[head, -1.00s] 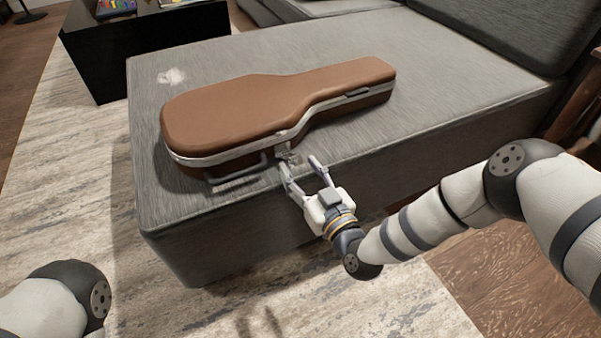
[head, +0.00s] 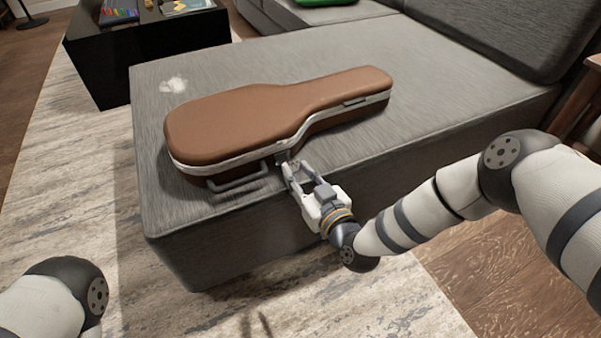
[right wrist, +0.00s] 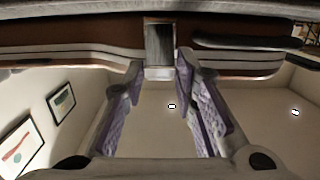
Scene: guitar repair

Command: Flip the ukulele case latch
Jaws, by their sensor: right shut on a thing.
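The brown ukulele case (head: 270,105) lies closed on the grey sofa section, with a pale band around its seam and its handle (head: 238,181) facing the front edge. The latch (head: 284,157) is on the case's front side, right of the handle, partly hidden by my fingers. In the right wrist view the metal latch (right wrist: 160,48) shows between the fingertips. My right gripper (head: 295,166) is shut on the latch, and its purple-padded fingers also show in the right wrist view (right wrist: 160,68). My left gripper is out of view.
The grey sofa seat (head: 440,105) is clear right of the case. A white patch (head: 173,85) lies on it behind the case. A black table (head: 135,55) stands at the back left. The sofa back rises at the upper right.

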